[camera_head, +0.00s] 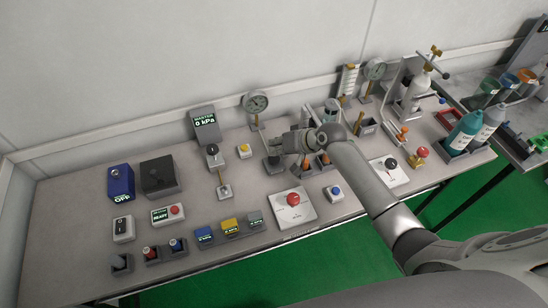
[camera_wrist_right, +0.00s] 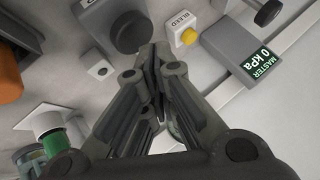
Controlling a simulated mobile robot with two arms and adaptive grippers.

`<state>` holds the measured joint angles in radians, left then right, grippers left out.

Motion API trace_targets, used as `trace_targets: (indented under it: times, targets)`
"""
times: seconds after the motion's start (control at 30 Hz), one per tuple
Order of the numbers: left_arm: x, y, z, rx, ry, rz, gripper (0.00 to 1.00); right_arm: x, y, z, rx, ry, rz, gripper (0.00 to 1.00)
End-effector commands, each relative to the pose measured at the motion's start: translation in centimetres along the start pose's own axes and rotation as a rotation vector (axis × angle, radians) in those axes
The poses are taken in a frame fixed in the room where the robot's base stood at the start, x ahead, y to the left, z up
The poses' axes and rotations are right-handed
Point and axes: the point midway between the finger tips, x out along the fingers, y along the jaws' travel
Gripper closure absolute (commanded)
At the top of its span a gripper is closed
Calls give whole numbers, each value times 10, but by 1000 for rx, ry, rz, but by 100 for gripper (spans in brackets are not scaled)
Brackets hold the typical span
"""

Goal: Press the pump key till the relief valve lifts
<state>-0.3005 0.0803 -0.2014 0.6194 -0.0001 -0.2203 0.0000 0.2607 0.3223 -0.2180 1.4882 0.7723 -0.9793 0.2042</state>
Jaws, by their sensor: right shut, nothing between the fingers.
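My right gripper (camera_head: 289,143) reaches in from the right, above the middle of the bench; its fingers are shut and empty in the wrist view (camera_wrist_right: 158,65). Just beyond the fingertips in the wrist view is a grey block with a large dark round top (camera_wrist_right: 128,33). It may be the pump key, but no label on it is readable. The master display (camera_head: 205,122) reads 0 kPa, also in the wrist view (camera_wrist_right: 262,60). I cannot pick out the relief valve for certain. My left gripper is not in view.
A yellow button (camera_head: 244,150), labelled BLEED in the wrist view (camera_wrist_right: 188,37), sits beside the dark-topped block. A dial gauge (camera_head: 255,102) stands behind. A red button on a white plate (camera_head: 293,199) is in front. Bottles (camera_head: 466,130) stand right.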

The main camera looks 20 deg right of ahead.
Motion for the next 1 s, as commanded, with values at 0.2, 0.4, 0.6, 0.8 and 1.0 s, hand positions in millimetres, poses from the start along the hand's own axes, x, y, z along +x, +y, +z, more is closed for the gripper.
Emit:
trace_targets:
  times: [0.2,0.4,0.6,0.8,1.0]
  targets:
    - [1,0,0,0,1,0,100,4,3,3,0,0,0,100]
    - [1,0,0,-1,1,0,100,4,3,3,0,0,0,100]
    - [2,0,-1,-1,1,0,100,5,4,4,0,0,0,100]
    - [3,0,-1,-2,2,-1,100,6,5,5,0,0,0,100]
    - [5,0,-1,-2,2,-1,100,8,6,6,0,0,0,100]
